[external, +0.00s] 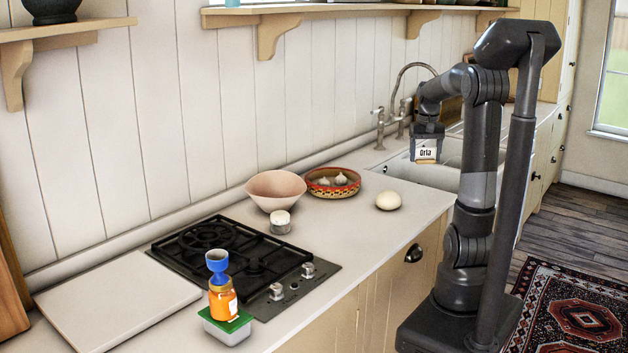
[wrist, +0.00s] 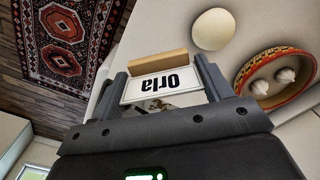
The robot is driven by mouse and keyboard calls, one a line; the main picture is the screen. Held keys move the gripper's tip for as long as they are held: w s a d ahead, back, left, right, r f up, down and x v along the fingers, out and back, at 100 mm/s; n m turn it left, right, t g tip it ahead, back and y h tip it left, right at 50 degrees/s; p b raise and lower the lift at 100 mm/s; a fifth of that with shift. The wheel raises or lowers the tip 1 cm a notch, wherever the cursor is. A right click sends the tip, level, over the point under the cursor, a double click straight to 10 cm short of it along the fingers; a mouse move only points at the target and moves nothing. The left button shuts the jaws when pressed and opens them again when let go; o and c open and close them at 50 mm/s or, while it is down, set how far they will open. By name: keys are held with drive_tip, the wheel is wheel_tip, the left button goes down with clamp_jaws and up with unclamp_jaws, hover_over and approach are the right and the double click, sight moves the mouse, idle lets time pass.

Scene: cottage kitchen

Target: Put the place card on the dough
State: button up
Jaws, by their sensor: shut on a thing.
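The place card (external: 426,154) is white with "Orla" in black and has a wooden strip along one edge. My gripper (external: 427,143) is shut on it and holds it up in the air over the sink's near end. In the wrist view the card (wrist: 163,86) sits between the two fingers of my gripper (wrist: 165,84). The dough (external: 388,201) is a pale round ball on the counter, below and left of my gripper. The dough also shows in the wrist view (wrist: 213,29), apart from the card.
A patterned bowl (external: 333,190) with garlic stands left of the dough, beside a pink bowl (external: 275,190) and a small white jar (external: 281,222). A gas hob (external: 240,262) lies further left. The counter around the dough is clear; the sink (external: 400,168) and tap are behind.

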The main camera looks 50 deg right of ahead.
hover_over(389, 191)
drive_tip(key=f, duration=0.7)
drive_tip(key=shift+s, duration=0.2)
drive_tip(key=shift+w+a+f, duration=0.1)
drive_tip(key=shift+f, duration=1.9)
drive_tip(key=shift+f, duration=0.15)
drive_tip(key=o, duration=1)
drive_tip(key=shift+c, duration=0.2)
